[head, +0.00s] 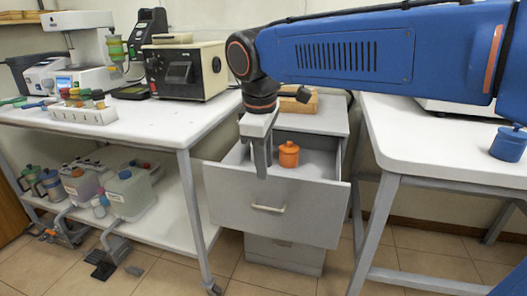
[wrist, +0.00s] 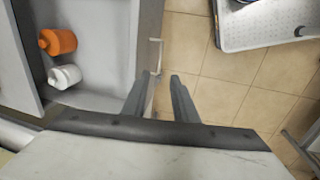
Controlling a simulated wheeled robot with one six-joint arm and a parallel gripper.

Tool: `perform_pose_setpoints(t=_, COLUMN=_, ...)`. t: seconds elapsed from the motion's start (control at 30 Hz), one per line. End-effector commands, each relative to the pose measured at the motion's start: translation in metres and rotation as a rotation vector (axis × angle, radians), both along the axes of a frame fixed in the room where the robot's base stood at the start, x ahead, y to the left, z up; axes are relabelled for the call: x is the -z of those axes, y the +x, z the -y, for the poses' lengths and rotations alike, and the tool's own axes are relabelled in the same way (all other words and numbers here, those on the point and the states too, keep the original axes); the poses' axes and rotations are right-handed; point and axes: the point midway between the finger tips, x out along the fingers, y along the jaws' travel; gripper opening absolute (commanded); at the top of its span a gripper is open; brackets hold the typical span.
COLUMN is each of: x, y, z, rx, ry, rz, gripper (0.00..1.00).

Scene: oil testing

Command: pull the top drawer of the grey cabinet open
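The grey cabinet (head: 284,252) stands between two white benches. Its top drawer (head: 270,200) is pulled well out, and its inside shows from above. The light bar handle (head: 269,209) is on the drawer front; in the wrist view the handle (wrist: 155,52) is on the outer face. An orange jar (head: 289,155) stands in the drawer. The wrist view shows the orange jar (wrist: 57,41) beside a white jar (wrist: 65,77). My gripper (head: 262,172) points down at the drawer front's top edge, above the handle. In the wrist view my gripper (wrist: 161,76) has its fingers apart, with nothing clamped.
The left bench (head: 130,130) carries instruments and a bottle rack, with jugs on its lower shelf. A wooden block (head: 299,101) sits on the cabinet top. Tiled floor (head: 330,270) is clear before the cabinet.

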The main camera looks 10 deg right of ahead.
Motion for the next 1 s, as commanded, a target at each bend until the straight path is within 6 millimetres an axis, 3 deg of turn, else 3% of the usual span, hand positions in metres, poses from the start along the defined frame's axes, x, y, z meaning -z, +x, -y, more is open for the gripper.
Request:
perform_pose_setpoints(t=0.23, x=-0.027, y=-0.005, z=-0.002, rx=0.0, ry=0.001, rz=0.0, gripper=0.26)
perform_pose_setpoints(t=0.7, x=-0.031, y=-0.006, z=0.0, rx=0.008, ry=0.003, rz=0.001, gripper=0.26)
perform_pose_setpoints(t=0.87, x=-0.022, y=-0.014, z=0.029, rx=0.095, ry=0.035, rz=0.018, gripper=0.26)
perform_pose_setpoints(t=1.0, x=-0.002, y=-0.031, z=0.075, rx=0.252, ry=0.09, rz=0.048, gripper=0.26)
